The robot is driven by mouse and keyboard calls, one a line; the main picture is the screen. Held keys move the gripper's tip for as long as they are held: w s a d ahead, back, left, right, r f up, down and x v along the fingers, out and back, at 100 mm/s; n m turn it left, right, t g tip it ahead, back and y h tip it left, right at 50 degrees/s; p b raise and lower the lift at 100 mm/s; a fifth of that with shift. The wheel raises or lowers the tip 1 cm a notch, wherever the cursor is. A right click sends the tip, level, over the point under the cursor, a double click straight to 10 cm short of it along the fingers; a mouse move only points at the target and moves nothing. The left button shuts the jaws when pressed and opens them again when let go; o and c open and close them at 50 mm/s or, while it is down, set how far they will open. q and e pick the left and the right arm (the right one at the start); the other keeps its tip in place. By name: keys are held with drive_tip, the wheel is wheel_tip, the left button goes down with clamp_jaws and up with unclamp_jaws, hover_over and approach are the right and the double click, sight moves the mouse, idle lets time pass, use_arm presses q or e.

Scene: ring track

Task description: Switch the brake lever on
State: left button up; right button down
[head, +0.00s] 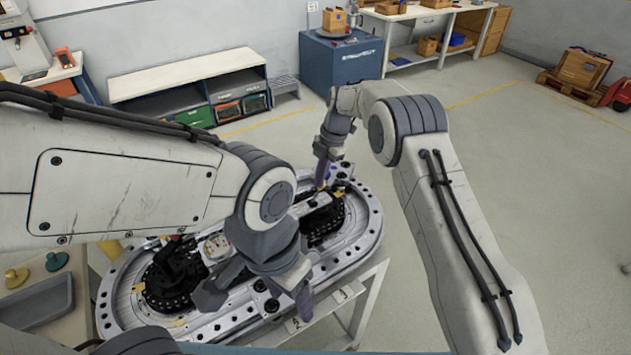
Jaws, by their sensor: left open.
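The oval ring track (122,308) lies on a white stand below my arms, with black round mechanisms at its two ends. A dial plate (217,246) shows near its middle. I cannot single out the brake lever; my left arm and gripper cover part of the track. My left gripper (254,304) is open above the front middle of the track, one finger to the left and one to the right, with nothing seen between them. My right gripper (321,180) points down over the track's far right part; its fingers overlap in this view, so its opening is unclear.
A grey tray (38,302) and yellow and green knobbed pieces (56,261) are on a bench at the left. A low cabinet (190,78) and a blue cabinet (340,58) stand at the back wall.

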drive_tip(key=shift+w+d, duration=0.25)
drive_tip(key=shift+d, duration=0.1)
idle(0.3)
drive_tip(key=d+p+v, duration=0.1)
drive_tip(key=p+v, duration=0.4)
drive_tip(key=v, duration=0.4)
drive_tip(key=shift+w+d+p, duration=0.2)
drive_tip(key=shift+w+p, duration=0.1)
drive_tip(key=shift+w, duration=0.15)
drive_tip(key=shift+r, duration=0.1)
